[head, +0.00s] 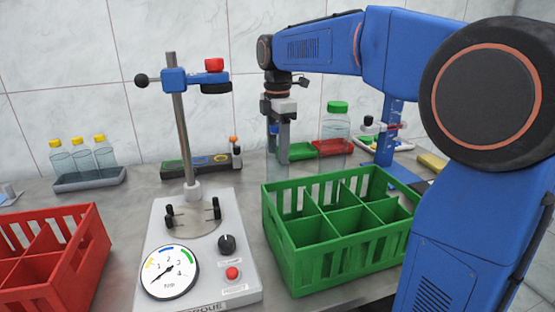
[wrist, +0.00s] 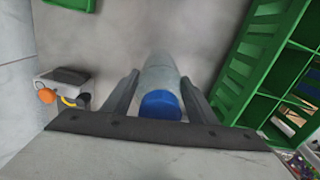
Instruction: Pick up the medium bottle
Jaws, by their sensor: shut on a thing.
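The medium bottle has a blue cap and a clear body; it shows in the wrist view (wrist: 160,103) between the two fingers. My gripper (wrist: 160,84) is shut on it near the cap. In the head view my gripper (head: 277,148) points down behind the green crate, at its back left corner. The bottle's body is faint there, and its lower part is hidden by the crate. I cannot tell whether its base touches the table.
A green divided crate (head: 345,250) stands close in front of my gripper. A torque tester with a post (head: 180,130) is to the left. A green-capped bottle (head: 335,124) stands behind right. Yellow-capped bottles sit in a grey tray (head: 90,180). A red crate (head: 92,255) is far left.

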